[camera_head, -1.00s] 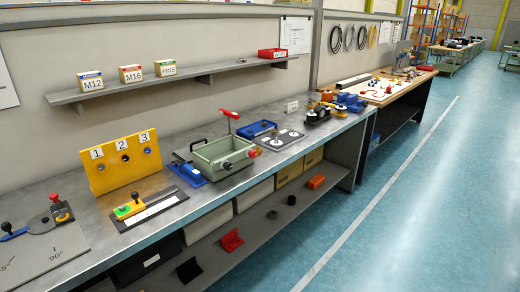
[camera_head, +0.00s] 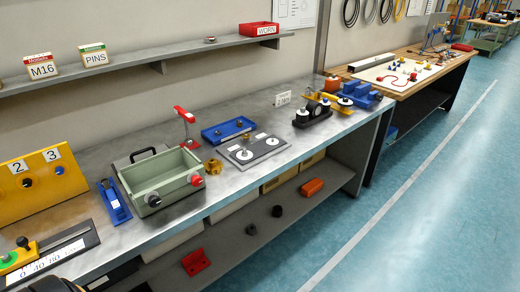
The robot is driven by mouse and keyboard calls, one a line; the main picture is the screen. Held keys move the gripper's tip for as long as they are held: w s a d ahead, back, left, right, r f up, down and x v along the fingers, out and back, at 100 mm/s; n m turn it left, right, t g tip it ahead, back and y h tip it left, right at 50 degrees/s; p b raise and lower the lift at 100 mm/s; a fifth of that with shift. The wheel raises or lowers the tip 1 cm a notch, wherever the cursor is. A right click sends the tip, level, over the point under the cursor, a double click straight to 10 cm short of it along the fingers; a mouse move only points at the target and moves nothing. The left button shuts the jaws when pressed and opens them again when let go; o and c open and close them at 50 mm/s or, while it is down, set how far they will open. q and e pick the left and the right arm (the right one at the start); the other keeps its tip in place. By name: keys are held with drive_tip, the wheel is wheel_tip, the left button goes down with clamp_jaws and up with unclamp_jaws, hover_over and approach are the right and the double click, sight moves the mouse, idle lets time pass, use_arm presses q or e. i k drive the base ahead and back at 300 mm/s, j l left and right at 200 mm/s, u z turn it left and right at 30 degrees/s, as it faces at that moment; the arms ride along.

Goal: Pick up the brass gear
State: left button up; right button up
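A small brass-coloured part (camera_head: 213,167), which looks like the brass gear, sits on the grey workbench (camera_head: 190,228). It is just right of the green box (camera_head: 160,187) and left of a grey plate with two pegs (camera_head: 254,151). Its teeth are too small to make out.
A blue tray (camera_head: 228,130) and a red-topped stand (camera_head: 187,128) are behind the part. A black and yellow mechanism (camera_head: 313,112) stands further right. A shelf (camera_head: 140,59) runs along the wall. Open blue floor (camera_head: 400,220) lies right of the bench.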

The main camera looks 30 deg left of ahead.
sight(213, 167)
drive_tip(key=i+u, duration=0.2)
drive_tip(key=i, duration=0.35)
drive_tip(key=i+l+u, duration=0.15)
drive_tip(key=i, duration=0.35)
drive_tip(key=i+l+u, duration=0.1)
drive_tip(key=i+u, duration=0.15)
drive_tip(key=u, duration=0.25)
drive_tip(key=i+l+u, duration=0.2)
drive_tip(key=u, duration=0.25)
drive_tip(key=i+l+u, duration=0.15)
drive_tip(key=u, duration=0.35)
drive_tip(key=i+l+u, duration=0.1)
drive_tip(key=l+u, duration=0.4)
drive_tip(key=j, duration=0.1)
